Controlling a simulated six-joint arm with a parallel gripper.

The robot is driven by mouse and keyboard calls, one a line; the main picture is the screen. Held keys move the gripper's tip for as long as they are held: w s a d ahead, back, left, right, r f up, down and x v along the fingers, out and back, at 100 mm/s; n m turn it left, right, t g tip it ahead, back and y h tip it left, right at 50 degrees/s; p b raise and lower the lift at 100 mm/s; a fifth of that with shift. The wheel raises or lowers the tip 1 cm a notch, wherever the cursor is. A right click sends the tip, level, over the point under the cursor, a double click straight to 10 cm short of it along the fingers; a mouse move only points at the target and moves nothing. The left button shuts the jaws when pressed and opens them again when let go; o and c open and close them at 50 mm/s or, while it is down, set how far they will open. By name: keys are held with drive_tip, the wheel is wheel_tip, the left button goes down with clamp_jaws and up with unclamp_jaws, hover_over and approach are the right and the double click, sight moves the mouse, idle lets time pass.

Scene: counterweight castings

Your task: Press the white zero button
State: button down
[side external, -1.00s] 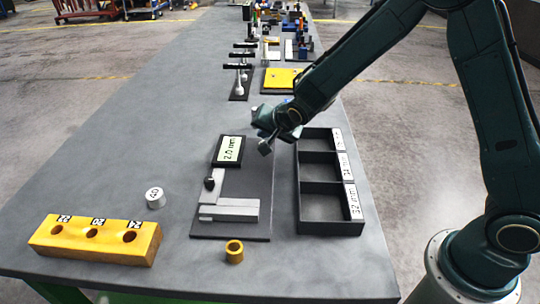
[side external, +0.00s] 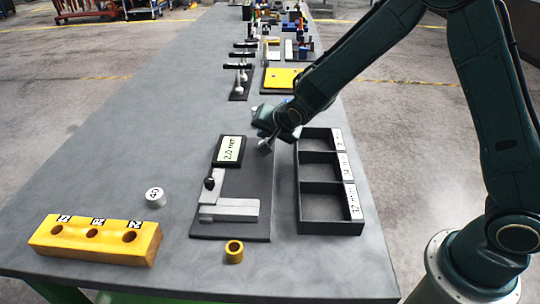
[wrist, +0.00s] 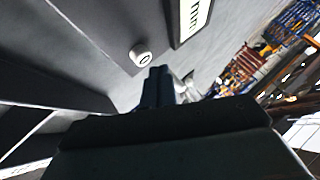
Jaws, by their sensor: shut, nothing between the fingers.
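The white zero button (wrist: 140,54) is a small round cap marked with a dark 0, seen in the wrist view beside the display's edge. I cannot make it out in the side view, where my gripper is in the way. My gripper (side external: 265,146) is shut and empty, above the right edge of the dark gauge plate (side external: 258,180). In the wrist view its fingertips (wrist: 160,72) are just below and right of the button; I see no clear contact. The display (side external: 230,150) reads 2.0 mm and also shows in the wrist view (wrist: 193,18).
A black three-compartment tray (side external: 332,228) with size labels stands right of the plate. A grey caliper-like jaw (side external: 230,210) lies on the plate. A yellow three-hole block (side external: 75,246), a white cylinder (side external: 155,198) and a yellow ring (side external: 234,251) are nearer the camera.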

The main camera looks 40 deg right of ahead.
drive_tip(key=shift+f, duration=0.95)
idle(1.1)
drive_tip(key=shift+r, duration=0.1)
idle(0.4)
drive_tip(key=shift+r, duration=0.8)
drive_tip(key=shift+r, duration=0.15)
wheel_tip(320, 180, up, 5)
drive_tip(key=shift+f, duration=0.1)
idle(0.5)
idle(0.6)
